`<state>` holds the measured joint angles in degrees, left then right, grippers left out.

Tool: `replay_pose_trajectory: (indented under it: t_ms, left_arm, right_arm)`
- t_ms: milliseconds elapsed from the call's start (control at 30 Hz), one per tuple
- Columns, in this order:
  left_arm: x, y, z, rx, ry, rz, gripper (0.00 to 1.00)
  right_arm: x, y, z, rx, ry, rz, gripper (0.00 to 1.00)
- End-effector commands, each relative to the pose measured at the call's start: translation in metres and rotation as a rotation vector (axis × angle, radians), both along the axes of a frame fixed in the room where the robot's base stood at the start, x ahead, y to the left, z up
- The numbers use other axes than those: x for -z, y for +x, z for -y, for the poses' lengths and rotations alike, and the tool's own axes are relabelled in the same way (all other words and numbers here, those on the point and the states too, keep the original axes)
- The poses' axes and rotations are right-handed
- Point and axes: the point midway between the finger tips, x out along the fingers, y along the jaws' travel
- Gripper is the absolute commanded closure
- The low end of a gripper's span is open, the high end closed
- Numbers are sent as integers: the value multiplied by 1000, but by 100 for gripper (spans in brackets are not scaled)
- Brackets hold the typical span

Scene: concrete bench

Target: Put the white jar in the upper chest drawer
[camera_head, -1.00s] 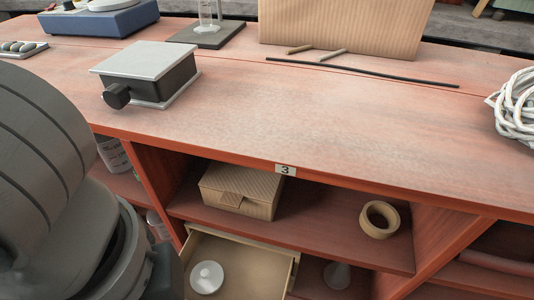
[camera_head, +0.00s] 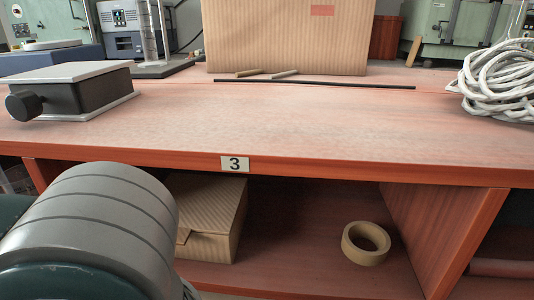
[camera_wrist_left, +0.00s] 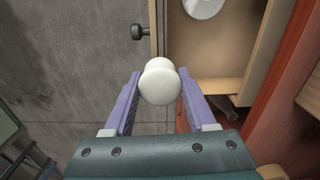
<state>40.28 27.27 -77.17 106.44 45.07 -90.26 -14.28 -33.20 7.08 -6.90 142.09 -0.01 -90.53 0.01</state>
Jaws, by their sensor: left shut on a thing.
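In the left wrist view my left gripper (camera_wrist_left: 159,76) has its purple fingers on both sides of a white jar (camera_wrist_left: 160,84) with a rounded top, and is shut on it. The jar is seen from above; its lower part is hidden. The open drawer (camera_wrist_left: 222,86) lies beyond the fingers at the upper right, with a dark knob (camera_wrist_left: 138,32) on its front. The jar appears beside the drawer front's edge; its height relative to the drawer is unclear. A white round thing (camera_wrist_left: 203,6) lies inside the drawer, cut off by the frame. My right gripper is in neither view.
In the head view a cardboard box (camera_head: 212,215) and a tape roll (camera_head: 365,243) sit on the shelf under the bench top (camera_head: 290,125). A lab jack (camera_head: 72,92) and coiled rope (camera_head: 500,82) stand on top. Concrete floor (camera_wrist_left: 70,75) is clear left of the drawer.

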Motion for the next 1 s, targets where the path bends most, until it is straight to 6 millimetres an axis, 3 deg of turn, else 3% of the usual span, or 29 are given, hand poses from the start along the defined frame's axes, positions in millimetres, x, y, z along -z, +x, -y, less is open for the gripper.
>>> replay_pose_trajectory:
  t_ms: [100, 267, 333, 567, 800, 1000]
  left_arm:
    - [4, 33, 1, -4, 0, 5, 98]
    - [3, 63, 3, -3, -2, 3, 98]
    - [15, 60, 2, 0, -1, -2, 98]
    - [30, 60, 2, 1, -1, -1, 98]
    - [72, 61, 2, -1, 0, 2, 98]
    - [70, 63, 2, 0, -1, 0, 98]
  right_arm:
    - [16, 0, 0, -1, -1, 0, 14]
    - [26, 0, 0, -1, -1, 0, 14]
    - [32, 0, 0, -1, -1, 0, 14]
    - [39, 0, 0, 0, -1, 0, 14]
    - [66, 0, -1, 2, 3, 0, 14]
    - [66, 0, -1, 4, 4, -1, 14]
